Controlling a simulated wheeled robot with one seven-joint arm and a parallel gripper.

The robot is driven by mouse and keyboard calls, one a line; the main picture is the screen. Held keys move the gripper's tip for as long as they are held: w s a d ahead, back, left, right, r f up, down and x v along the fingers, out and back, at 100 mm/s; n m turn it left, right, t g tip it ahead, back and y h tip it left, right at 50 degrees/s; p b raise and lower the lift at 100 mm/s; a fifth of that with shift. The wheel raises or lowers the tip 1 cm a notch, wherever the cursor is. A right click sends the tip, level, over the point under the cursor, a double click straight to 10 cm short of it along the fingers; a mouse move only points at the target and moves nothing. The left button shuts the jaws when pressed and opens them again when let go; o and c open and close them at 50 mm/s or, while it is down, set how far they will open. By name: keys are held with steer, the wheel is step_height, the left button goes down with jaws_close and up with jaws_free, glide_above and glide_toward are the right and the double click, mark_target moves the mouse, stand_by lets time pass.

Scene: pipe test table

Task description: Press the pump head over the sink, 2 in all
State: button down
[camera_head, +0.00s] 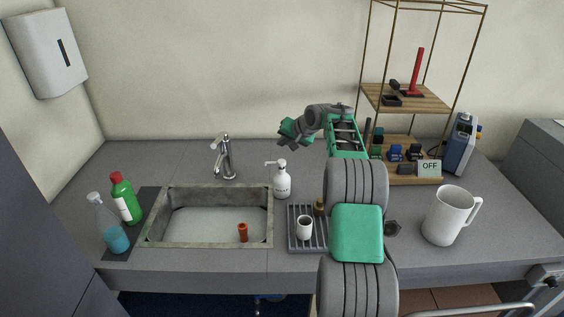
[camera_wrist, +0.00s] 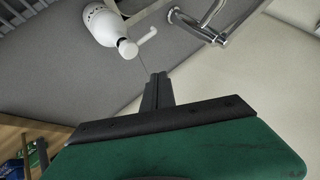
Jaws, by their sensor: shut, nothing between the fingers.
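The white pump bottle (camera_head: 282,182) stands upright on the counter at the right rear corner of the sink (camera_head: 258,222). Its pump head (camera_head: 273,163) has a nozzle pointing left, towards the sink. My gripper (camera_head: 286,137) is above and behind the bottle, apart from it, and its fingertips are hard to make out in the head view. In the wrist view the bottle (camera_wrist: 101,24) is at the top left, with its pump head (camera_wrist: 128,48) towards the fingers. My gripper (camera_wrist: 157,76) shows there with its fingers shut and empty.
A faucet (camera_head: 225,158) stands behind the sink, and an orange-red piece (camera_head: 242,232) is inside the sink. A drying rack (camera_head: 294,236) with a small cup (camera_head: 305,228) is right of the sink. A green bottle (camera_head: 125,198) and a spray bottle (camera_head: 108,226) stand left.

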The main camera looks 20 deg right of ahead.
mark_target(283, 162)
stand_by(0.6)
step_height(283, 162, up, 4)
steer(key=shift+f, duration=0.1)
steer(key=shift+f+b, duration=1.65)
steer(key=shift+f, duration=2.7)
steer(key=shift+f, duration=0.1)
steer(key=shift+f, duration=0.35)
